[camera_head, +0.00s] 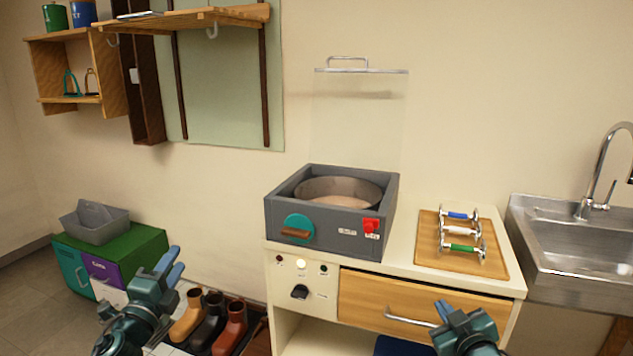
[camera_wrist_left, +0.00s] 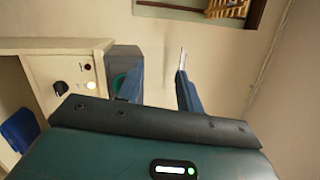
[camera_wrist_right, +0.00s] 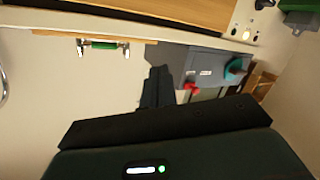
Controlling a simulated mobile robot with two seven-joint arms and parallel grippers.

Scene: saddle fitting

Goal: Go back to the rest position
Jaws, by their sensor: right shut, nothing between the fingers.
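My left gripper (camera_head: 171,268) is raised at the lower left in the head view, over the floor left of the cream cabinet. Its two blue fingers stand apart in the left wrist view (camera_wrist_left: 160,88), with nothing between them. My right gripper (camera_head: 441,307) is at the lower right in the head view, in front of the wooden drawer (camera_head: 400,298). Its dark fingers are together and empty in the right wrist view (camera_wrist_right: 156,88). Whether the right gripper touches the drawer handle (camera_head: 408,317) cannot be told.
A grey box machine (camera_head: 335,240) with a round bowl and a wooden board (camera_head: 430,262) with several coloured-handled bars stand on the cabinet top. A sink (camera_head: 580,250) is at the right. Boots (camera_head: 232,325) stand on the floor. A shelf (camera_head: 215,17) hangs at the upper left.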

